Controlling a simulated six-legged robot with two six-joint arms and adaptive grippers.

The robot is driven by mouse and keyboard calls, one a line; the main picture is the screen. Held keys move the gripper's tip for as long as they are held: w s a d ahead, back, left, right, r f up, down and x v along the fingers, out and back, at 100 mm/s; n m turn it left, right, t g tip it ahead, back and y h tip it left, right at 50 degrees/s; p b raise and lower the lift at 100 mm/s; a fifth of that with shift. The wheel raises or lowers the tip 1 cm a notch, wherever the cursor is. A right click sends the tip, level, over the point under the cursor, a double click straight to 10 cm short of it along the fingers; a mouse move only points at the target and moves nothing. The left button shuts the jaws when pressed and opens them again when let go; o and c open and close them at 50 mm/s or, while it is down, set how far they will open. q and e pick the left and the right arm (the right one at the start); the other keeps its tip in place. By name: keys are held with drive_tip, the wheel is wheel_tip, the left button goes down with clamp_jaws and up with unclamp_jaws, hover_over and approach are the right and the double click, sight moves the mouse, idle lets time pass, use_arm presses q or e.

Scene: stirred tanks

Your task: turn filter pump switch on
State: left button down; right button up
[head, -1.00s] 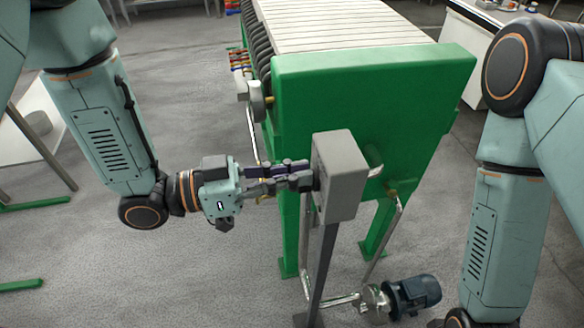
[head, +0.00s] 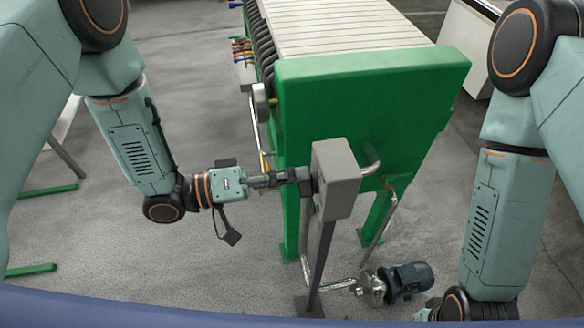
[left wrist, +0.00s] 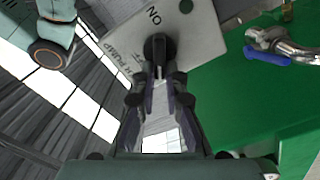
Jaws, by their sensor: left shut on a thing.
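The filter pump switch is a grey box (head: 337,180) on a post in front of the green filter press frame. Its plate (left wrist: 190,35) fills the upper middle of the left wrist view, tilted, with "ON" just above the black knob (left wrist: 158,50) and part of "PUMP" to the left. The knob's long grip stands nearly upright in that view, its upper end close to "ON". My left gripper (head: 303,177) reaches the box's left face, fingers shut on the knob (left wrist: 158,75). The fingers hide the knob in the head view.
The green frame (head: 370,105) stands right behind the box. Bent metal pipes (head: 394,215) and a dark blue pump motor (head: 408,279) are low to the right of the post (head: 322,255). A blue-handled valve (left wrist: 268,55) is at right in the left wrist view.

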use_arm(q)
drive_tip(key=shift+w+f+n+p, duration=0.1)
drive_tip(key=shift+f+n+p, duration=0.1)
drive_tip(key=shift+n, duration=0.75)
drive_tip(key=shift+s+f+n+p, duration=0.1)
drive_tip(key=shift+n+p, duration=0.1)
drive_tip(key=shift+n, duration=0.8)
drive_tip(key=shift+w+f+n+p, duration=0.1)
drive_tip(key=shift+f+n+p, duration=0.1)
drive_tip(key=shift+n, duration=0.75)
drive_tip(key=c, duration=1.4)
unclamp_jaws()
drive_tip(key=shift+a, duration=0.1)
drive_tip(key=v, duration=1.2)
